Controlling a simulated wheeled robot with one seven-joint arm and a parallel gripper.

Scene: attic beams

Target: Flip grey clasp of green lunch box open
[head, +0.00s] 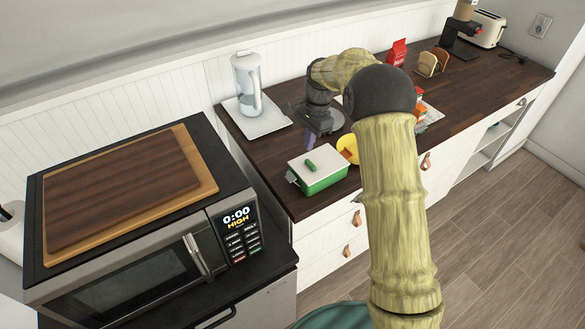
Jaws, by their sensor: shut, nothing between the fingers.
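The green lunch box (324,182) stands on the dark wooden counter, with a pale lid and a green piece on top of the lid. Its small grey clasp (291,177) shows at the left end of the box; it is too small to tell its exact position. My gripper (309,143) points down over the counter, just behind the lunch box and apart from the clasp. Its fingers are shut and hold nothing. My arm hides part of the counter to the right of the box.
A microwave (150,275) bearing cutting boards (125,180) stands at front left. A yellow round thing (347,148) sits close right of the box. Bread (428,64) and a toaster (483,28) stand farther back.

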